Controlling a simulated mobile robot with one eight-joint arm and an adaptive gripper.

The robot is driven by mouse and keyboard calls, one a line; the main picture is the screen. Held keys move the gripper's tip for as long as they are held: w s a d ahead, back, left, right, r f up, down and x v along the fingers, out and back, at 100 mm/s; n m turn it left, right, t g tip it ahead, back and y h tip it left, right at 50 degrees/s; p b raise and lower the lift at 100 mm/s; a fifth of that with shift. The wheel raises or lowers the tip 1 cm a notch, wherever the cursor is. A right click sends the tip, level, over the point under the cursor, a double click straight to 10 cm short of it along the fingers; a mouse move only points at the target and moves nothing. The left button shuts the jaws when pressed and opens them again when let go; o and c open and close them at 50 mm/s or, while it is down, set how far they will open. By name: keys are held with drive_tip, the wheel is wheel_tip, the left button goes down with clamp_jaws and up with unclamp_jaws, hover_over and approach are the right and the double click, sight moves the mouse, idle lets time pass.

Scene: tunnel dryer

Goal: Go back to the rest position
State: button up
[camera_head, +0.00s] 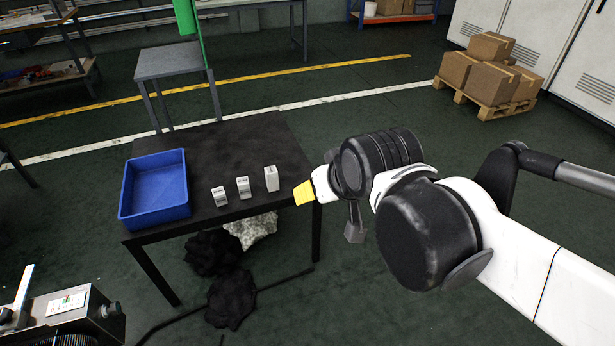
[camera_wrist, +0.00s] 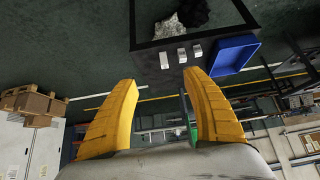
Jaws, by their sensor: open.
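My gripper (camera_wrist: 160,105) shows two yellow fingers spread apart in the wrist view, with nothing between them. In the head view one yellow fingertip of it (camera_head: 304,193) shows at the right edge of the black table (camera_head: 230,150). The rest of my gripper is hidden behind my arm there. Three small white boxes stand in a row on the table: a left one (camera_head: 219,196), a middle one (camera_head: 243,187) and a right one (camera_head: 271,178). My gripper is to the right of them and apart from them.
A blue bin (camera_head: 182,205) sits on the table's left side; its visible inside is empty. Dark and pale lumps (camera_head: 212,250) lie under the table. A grey stand (camera_head: 175,62) is behind it. Cardboard boxes on a pallet (camera_head: 488,98) stand far right. Green floor between is clear.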

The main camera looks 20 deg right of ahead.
drive_tip(key=shift+g, duration=0.4)
drive_tip(key=s, duration=0.2)
drive_tip(key=s+f, duration=0.2)
drive_tip(key=s, duration=0.1)
drive_tip(key=shift+s, duration=0.3)
idle(0.4)
